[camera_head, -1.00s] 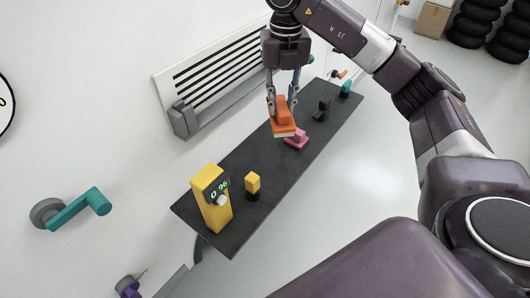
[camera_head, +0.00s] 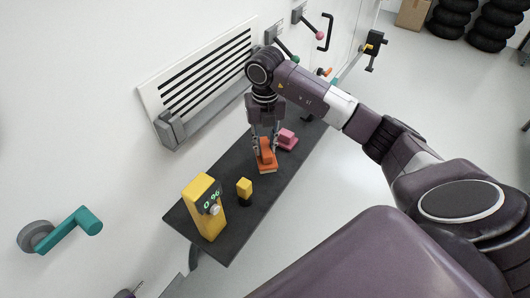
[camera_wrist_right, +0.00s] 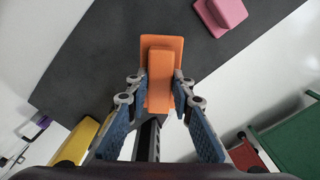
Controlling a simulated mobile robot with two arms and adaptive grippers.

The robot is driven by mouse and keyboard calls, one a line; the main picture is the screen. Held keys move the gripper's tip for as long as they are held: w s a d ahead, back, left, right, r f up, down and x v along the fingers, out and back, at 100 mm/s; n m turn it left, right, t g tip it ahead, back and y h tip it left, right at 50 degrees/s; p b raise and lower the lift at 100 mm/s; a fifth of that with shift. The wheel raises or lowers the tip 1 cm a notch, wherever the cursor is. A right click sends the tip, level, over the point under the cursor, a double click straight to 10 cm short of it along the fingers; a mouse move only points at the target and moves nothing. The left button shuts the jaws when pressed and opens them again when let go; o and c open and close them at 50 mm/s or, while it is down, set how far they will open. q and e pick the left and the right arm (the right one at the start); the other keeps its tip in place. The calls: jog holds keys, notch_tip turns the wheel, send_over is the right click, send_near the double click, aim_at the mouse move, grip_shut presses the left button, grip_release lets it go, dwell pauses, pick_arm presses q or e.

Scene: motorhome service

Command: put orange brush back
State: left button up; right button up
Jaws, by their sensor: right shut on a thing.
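The orange brush (camera_head: 268,164) is between the fingers of my right gripper (camera_head: 264,149), low over the dark shelf (camera_head: 228,222), with its flat base downward. Its base is at or very near the shelf surface; I cannot tell if it touches. In the right wrist view the brush (camera_wrist_right: 161,78) shows its orange handle block between the blue-padded fingers (camera_wrist_right: 160,98). A pink brush (camera_head: 287,138) lies on the shelf just beyond it, also seen in the wrist view (camera_wrist_right: 220,14). My left gripper is not in view.
On the near part of the shelf stand a yellow meter (camera_head: 201,212) with a lit display and a small yellow-and-black item (camera_head: 245,192). A wall vent (camera_head: 205,75) is behind the shelf. A teal crank handle (camera_head: 70,227) is on the wall at left.

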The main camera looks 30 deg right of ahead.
aim_at(265, 146)
notch_tip(265, 146, down, 4)
jog(key=shift+a+r+p, duration=0.1)
jog(key=shift+r+p, duration=0.1)
jog(key=shift+p, duration=0.3)
jog(key=shift+f, duration=0.4)
jog(key=o, duration=1)
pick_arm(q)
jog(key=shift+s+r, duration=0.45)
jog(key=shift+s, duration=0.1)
pick_arm(e)
notch_tip(265, 146, up, 11)
jog(key=b, duration=0.3)
jog(key=shift+r, duration=0.55)
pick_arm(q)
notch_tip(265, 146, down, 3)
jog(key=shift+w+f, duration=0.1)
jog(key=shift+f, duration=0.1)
